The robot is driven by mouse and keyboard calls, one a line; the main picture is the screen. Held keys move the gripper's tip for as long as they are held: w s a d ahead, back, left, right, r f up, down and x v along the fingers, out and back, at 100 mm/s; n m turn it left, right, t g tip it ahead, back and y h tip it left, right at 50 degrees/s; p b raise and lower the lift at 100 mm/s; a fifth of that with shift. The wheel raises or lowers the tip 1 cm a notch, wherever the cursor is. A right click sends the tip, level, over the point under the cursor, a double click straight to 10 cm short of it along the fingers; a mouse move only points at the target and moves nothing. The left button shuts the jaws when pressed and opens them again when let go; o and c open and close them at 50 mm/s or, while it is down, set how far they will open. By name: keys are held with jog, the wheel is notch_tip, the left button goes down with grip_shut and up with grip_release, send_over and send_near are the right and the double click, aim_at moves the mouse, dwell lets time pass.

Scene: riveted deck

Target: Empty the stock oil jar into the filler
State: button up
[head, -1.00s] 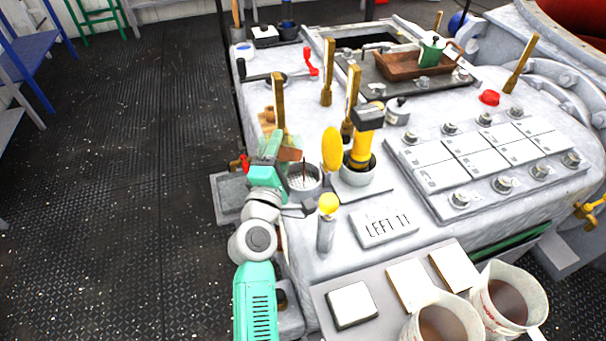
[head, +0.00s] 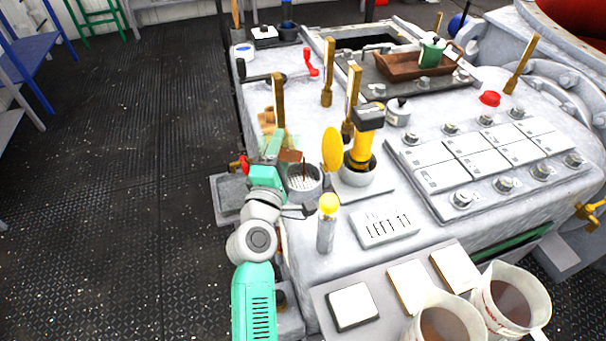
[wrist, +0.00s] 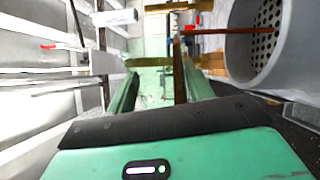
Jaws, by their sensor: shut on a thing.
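My gripper (head: 270,150) is shut on a clear jar (wrist: 150,72) at the left side of the deck. The jar is tilted, and brown oil (head: 291,156) shows in it. A thin red-brown stream runs from the jar into the filler (head: 318,186), a grey round cup with a perforated strainer inside. In the wrist view the filler (wrist: 238,45) is at the upper right, beside the jar, and the stream crosses to its strainer. My gripper (wrist: 158,88) is to the left of the filler. Much of the jar is hidden in the head view.
Brass levers (head: 279,98) stand close behind the gripper. A yellow disc (head: 332,150) and a yellow-and-black tool (head: 362,150) stand right of the filler. A yellow-topped cylinder (head: 326,232) is in front. Two jugs of brown liquid (head: 519,283) stand at lower right.

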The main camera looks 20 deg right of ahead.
jog(key=shift+s+d+r+m+h+b, duration=0.1)
jog(key=shift+r+m+h+b, duration=0.15)
jog(key=shift+m+b, duration=0.35)
jog(key=shift+s+d+r+m+h+b, duration=0.15)
jog(key=shift+m+b, duration=0.25)
jog(key=shift+m, duration=0.4)
dwell(2.1)
